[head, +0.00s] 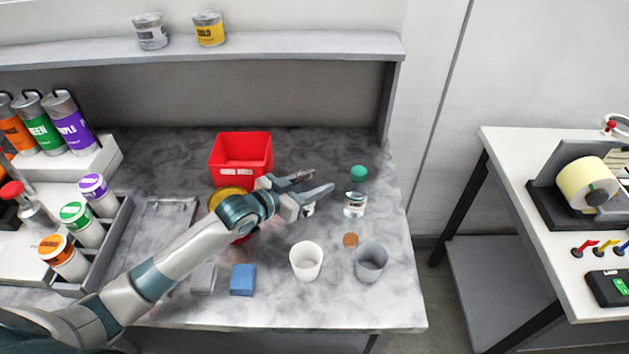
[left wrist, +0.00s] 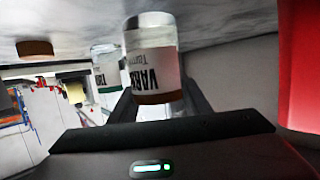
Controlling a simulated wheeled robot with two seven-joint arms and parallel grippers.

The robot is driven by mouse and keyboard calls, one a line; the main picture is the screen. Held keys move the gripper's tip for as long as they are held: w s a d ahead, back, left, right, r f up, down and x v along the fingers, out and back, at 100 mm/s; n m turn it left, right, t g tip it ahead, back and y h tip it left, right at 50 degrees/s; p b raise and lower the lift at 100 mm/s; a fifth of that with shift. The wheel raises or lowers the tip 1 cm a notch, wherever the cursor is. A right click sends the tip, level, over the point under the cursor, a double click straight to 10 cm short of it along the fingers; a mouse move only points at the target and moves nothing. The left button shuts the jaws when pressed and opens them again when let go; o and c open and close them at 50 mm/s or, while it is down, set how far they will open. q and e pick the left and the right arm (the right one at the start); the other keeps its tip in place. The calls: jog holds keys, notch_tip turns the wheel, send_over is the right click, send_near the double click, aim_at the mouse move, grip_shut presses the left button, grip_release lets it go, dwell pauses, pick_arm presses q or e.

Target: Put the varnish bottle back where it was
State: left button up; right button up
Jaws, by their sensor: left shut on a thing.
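The gripper is shut on the bottle. Whether the bottle touches the table is unclear. A clear bottle with a green cap (head: 356,192) stands to the right of the fingers; it also shows in the left wrist view (left wrist: 107,68). My right gripper is not in view.
A red bin (head: 242,150) is behind my arm. A white cup (head: 306,261), a grey cup (head: 370,263), a brown disc (head: 350,240) and a blue block (head: 243,280) are in front. My forearm partly hides a yellow round thing (head: 226,192).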

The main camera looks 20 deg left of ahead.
aim_at(296, 191)
pick_arm(q)
jog(key=shift+f, duration=0.25)
jog(key=o, duration=1.1)
jog(key=shift+r, duration=0.1)
jog(key=shift+r, duration=0.15)
jog(key=shift+s+a, duration=0.3)
jog(key=shift+s, duration=0.2)
jog(key=b+v, duration=0.3)
jog(key=v, duration=0.7)
jog(key=shift+s+a+r, duration=0.2)
jog(key=shift+s+r, duration=0.05)
jog(key=shift+s, duration=0.05)
